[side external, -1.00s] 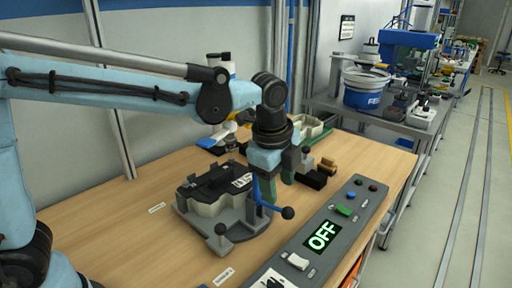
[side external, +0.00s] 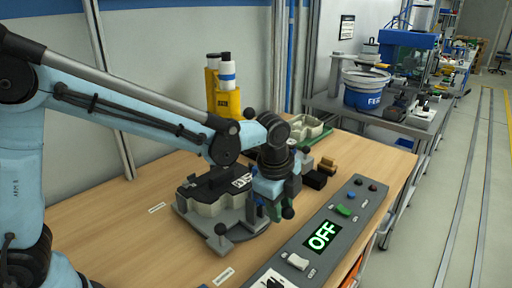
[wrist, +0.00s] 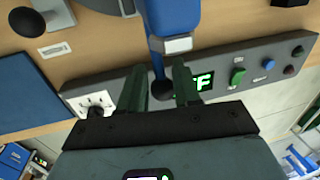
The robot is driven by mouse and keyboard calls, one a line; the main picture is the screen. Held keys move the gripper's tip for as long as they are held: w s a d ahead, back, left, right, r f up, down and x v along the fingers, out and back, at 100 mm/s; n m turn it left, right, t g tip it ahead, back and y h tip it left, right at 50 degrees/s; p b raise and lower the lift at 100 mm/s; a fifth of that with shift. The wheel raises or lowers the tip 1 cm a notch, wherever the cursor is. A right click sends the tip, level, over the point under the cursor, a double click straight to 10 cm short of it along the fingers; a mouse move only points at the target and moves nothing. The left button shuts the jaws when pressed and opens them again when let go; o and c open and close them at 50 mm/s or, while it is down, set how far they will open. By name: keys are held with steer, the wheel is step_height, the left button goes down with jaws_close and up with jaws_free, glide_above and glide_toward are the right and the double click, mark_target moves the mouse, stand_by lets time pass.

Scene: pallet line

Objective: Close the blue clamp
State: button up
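The blue clamp's lever (wrist: 173,18) shows at the top of the wrist view, with a pale band near its end. A dark rod with a ball knob (wrist: 163,92) reaches down from it between my fingers. In the side view the knob (side external: 288,213) shows just beside my fingers, and most of the lever is hidden behind my gripper. The clamp stands by the grey fixture plate (side external: 222,240), which holds a pale casting (side external: 203,206). My gripper (wrist: 159,68) is open, its green fingers on either side of the knob; I cannot tell whether they touch it.
A control panel (side external: 283,262) with a green OFF display and several buttons runs along the table's front edge, close below my gripper. Yellow holders with white bottles (side external: 213,78) and a green tray (side external: 308,133) stand behind. The wooden table (side external: 110,235) is clear at front left.

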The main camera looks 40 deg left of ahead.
jaws_close()
steer(key=shift+r, duration=0.1)
steer(key=r+h, duration=0.1)
steer(key=h, duration=0.1)
steer(key=a+r+h, duration=0.1)
steer(key=shift+a+r+h, duration=0.1)
steer(key=shift+a+h, duration=0.2)
steer(key=shift+h, duration=0.1)
steer(key=shift+a+r+n+h, duration=0.2)
steer(key=shift+a+r+h, duration=0.3)
steer(key=shift+h, duration=0.4)
steer(key=shift+a+r+n+h, duration=0.2)
steer(key=shift+a+r+h, duration=0.2)
steer(key=shift+h, duration=0.5)
